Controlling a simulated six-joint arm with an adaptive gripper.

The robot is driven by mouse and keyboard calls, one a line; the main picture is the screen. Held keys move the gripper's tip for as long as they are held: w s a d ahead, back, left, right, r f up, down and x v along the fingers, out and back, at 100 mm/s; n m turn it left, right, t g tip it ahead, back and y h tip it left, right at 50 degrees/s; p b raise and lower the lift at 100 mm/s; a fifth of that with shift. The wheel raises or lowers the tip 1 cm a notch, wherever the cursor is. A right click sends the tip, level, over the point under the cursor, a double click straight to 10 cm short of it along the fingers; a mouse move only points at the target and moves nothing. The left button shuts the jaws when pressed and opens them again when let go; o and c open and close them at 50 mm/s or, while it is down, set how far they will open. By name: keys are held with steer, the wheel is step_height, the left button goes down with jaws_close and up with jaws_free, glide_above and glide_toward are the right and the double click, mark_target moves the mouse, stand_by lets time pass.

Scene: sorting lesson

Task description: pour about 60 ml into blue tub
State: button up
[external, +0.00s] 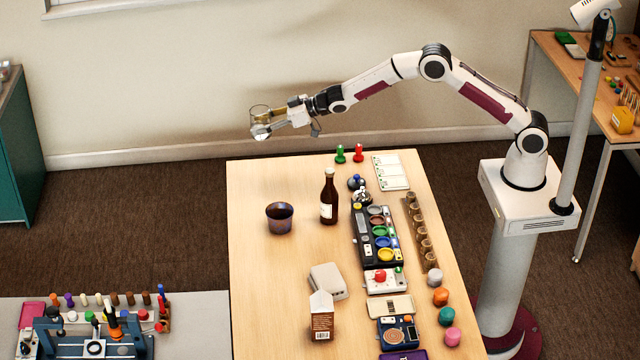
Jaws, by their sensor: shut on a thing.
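My gripper (274,122) is at the upper middle of the external view, shut on a clear glass vessel (260,111) with something yellowish in it. The vessel looks roughly upright and is held high, well above the table. How much liquid it holds is too small to tell.
A dark bottle (328,198) stands right of the tub on the wooden table (255,265). A carton (321,318) and a pale grey block (327,281) stand nearer the front. A tray of coloured pots (362,237) lies right of the bottle. The table's left side is clear.

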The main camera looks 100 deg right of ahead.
steer(key=shift+w+d+r+m+h, duration=0.15)
steer(key=shift+r+m+h, duration=0.1)
steer(key=shift+m+h, duration=0.4)
steer(key=shift+f+m+g+h, duration=0.1)
steer(key=shift+m+g+h, duration=0.2)
steer(key=shift+m+h, duration=0.2)
stand_by(0.7)
steer(key=shift+f+m+h, duration=0.25)
steer(key=shift+m+h, duration=0.2)
steer(key=shift+h, duration=0.2)
steer(key=shift+g, duration=0.3)
steer(key=shift+s+a+f+m+g+h, duration=0.3)
steer(key=shift+s+a+f+m+h, duration=0.05)
steer(key=shift+f+m+h, duration=0.25)
steer(key=s+a+f+m+g+h, duration=0.2)
steer(key=s+a+f, duration=0.1)
steer(key=a+f, duration=0.3)
steer(key=shift+s+a+f+m, duration=0.35)
steer(key=shift+f+m, duration=0.05)
steer(key=shift+f, duration=0.2)
steer(key=shift+r+h, duration=0.15)
steer(key=shift+h, duration=0.15)
steer(key=a+r+n+t+h, duration=0.4)
steer(key=r+n+t+h, duration=0.1)
steer(key=r, duration=0.5)
steer(key=shift+n+t+h, duration=0.3)
steer(key=shift+n+h, duration=0.3)
steer(key=shift+n, duration=0.7)
